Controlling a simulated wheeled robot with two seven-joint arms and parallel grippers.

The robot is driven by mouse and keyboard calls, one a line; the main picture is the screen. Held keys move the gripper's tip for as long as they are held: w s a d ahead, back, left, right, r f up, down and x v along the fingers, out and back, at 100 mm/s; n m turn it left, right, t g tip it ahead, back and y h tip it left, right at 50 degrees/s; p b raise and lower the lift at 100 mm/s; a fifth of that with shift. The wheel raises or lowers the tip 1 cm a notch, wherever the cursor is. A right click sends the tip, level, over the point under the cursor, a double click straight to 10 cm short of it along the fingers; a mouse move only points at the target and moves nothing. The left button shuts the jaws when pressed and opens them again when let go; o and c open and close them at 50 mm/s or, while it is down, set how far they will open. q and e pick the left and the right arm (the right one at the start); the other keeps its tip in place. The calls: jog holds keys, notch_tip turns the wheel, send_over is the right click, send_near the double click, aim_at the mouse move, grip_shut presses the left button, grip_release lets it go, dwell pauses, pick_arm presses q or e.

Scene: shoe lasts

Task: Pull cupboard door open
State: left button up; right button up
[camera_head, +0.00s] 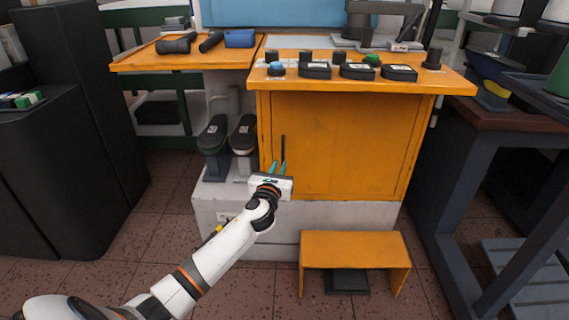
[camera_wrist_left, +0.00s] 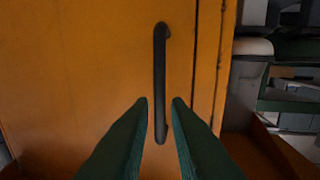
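The orange cupboard door (camera_head: 345,140) looks shut in its frame. Its dark vertical handle (camera_head: 283,148) is near the door's left edge in the head view. My left gripper (camera_head: 278,166) is in front of the handle's lower part. Its green fingers are apart, with the handle between them in the left wrist view (camera_wrist_left: 160,101). I cannot tell whether the fingertips reach around it or touch it. My right gripper is not in view.
Several dark controls stand on the orange cupboard top (camera_head: 262,84). Two dark shoe-like forms (camera_head: 213,135) stand left of the door. An orange step stool (camera_head: 350,246) is on the floor below the door. A dark table (camera_head: 500,116) stands at right.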

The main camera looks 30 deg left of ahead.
aim_at(283, 159)
pick_arm(q)
jog(key=b+x, duration=0.1)
jog(key=x, duration=0.4)
jog(key=shift+w+f, duration=0.1)
jog(key=shift+w, duration=0.05)
grip_shut()
